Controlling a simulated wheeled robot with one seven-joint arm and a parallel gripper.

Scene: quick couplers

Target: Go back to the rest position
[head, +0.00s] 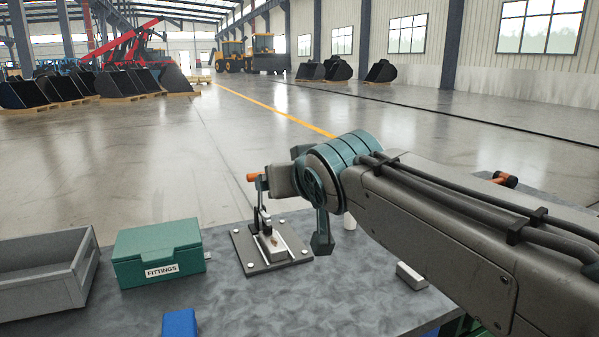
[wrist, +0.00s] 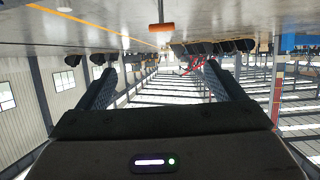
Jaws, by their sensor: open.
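My gripper (wrist: 159,72) is open in the wrist view, its two dark fingers wide apart with nothing between them. It points out over the hall, and that picture is upside down. In the head view my arm reaches in from the right with its teal joint above the bench, and I cannot make out the fingers there. A clamp fixture on a dark base plate (head: 285,263) stands on the bench below and left of the arm end. Its orange-tipped lever (head: 252,177) stands upright, and my arm partly overlaps the view around it.
A green FITTINGS box (head: 158,247) and a grey open bin (head: 40,292) stand at the left of the bench (head: 280,300). A blue block (head: 179,323) lies at the front. A small pale block (head: 411,275) lies under my arm. Loader buckets stand far off.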

